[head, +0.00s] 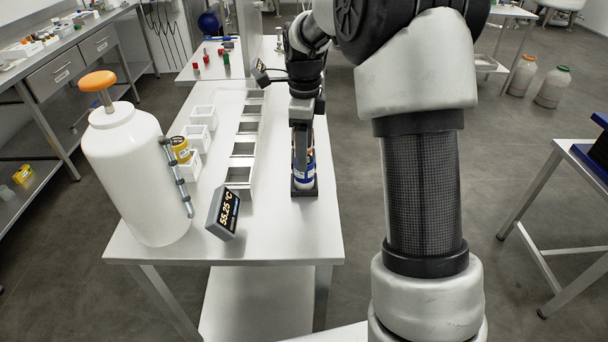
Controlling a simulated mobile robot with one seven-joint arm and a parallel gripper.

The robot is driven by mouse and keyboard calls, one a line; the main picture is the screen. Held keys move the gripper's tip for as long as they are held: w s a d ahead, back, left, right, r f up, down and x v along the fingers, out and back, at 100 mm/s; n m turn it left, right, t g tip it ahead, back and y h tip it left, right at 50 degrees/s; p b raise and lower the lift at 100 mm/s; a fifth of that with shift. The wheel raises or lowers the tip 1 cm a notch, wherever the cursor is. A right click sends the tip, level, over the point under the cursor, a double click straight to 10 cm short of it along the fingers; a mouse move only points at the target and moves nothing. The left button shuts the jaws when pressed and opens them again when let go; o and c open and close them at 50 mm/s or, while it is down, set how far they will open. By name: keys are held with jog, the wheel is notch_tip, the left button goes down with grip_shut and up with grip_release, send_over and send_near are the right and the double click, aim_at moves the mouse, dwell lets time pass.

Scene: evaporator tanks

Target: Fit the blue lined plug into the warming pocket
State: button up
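A white and blue cylinder (309,172), which seems to be the blue lined plug, stands upright at a dark square base (304,191) on the right side of the steel table. My gripper (301,165) points straight down over it, with its fingers at the cylinder. The fingers and arm hide much of it, so I cannot tell whether they grip it. A row of square metal pockets (240,176) runs away from me, left of my gripper. The pockets in view look empty. I cannot tell which one is the warming pocket.
A display reading about 55.25 °C (228,212) stands at the row's near end. White square cups (201,116), one with a yellow-lidded jar (180,150), stand further left. A large white tank (138,175) with an orange knob stands at front left. The table's front right is bare.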

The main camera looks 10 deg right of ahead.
aim_at(303, 180)
jog(key=shift+w+f+b, duration=0.1)
jog(key=shift+f+b, duration=0.25)
jog(key=shift+f, duration=2.65)
jog(key=c, duration=1.3)
